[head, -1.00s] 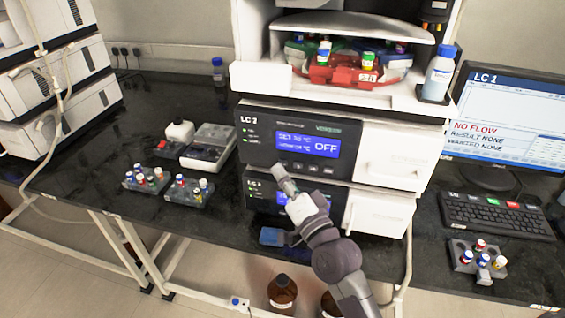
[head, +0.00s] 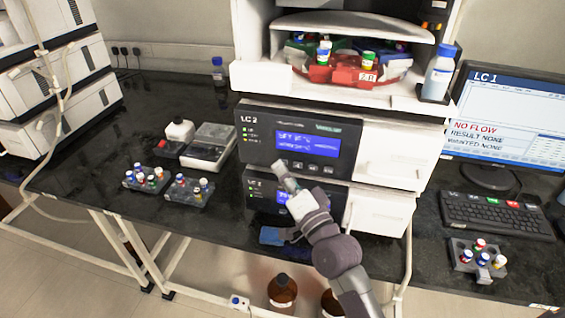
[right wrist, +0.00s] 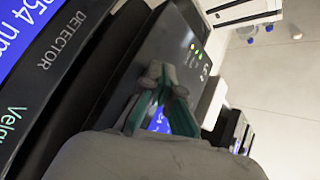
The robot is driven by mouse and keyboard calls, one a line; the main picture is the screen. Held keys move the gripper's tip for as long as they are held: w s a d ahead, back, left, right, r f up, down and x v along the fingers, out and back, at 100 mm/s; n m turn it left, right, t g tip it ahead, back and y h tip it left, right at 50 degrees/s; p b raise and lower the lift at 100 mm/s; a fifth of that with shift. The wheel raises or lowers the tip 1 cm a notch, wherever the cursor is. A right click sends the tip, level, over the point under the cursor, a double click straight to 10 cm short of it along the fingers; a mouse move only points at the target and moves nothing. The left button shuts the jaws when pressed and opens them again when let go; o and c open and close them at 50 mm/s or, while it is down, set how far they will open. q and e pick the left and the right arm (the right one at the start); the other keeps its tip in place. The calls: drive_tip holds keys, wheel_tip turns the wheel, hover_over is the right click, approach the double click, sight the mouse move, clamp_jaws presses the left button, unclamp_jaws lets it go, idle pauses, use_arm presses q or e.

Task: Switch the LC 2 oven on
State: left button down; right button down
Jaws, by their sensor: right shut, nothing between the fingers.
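The LC 2 oven (head: 258,142) is the upper unit with a dark front panel in the middle of the head view. Its blue display (head: 308,146) is lit with blurred text, and I see no large OFF on it. A row of small buttons (head: 313,167) sits below the display. My right gripper (head: 282,172) is shut and empty, its tip just at or in front of the panel's lower edge near the leftmost buttons. I cannot tell whether it touches. In the right wrist view its fingers (right wrist: 160,88) are together before a dark panel. My left gripper is not in view.
A similar unit (head: 258,200) with a blue display sits below the oven, partly behind my right arm. An open compartment with a red vial tray (head: 345,75) is above. A bottle (head: 439,75) stands at its right. Vial racks (head: 190,194) stand on the bench at left.

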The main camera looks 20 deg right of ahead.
idle(0.5)
drive_tip(key=shift+s+a+p, duration=0.35)
drive_tip(key=shift+s+a, duration=0.05)
drive_tip(key=shift+s, duration=0.25)
drive_tip(key=s+a, duration=0.1)
drive_tip(key=s+a+p, duration=0.1)
drive_tip(key=s, duration=0.2)
drive_tip(key=shift+s+a, duration=0.1)
drive_tip(key=shift+a, duration=0.3)
idle(0.5)
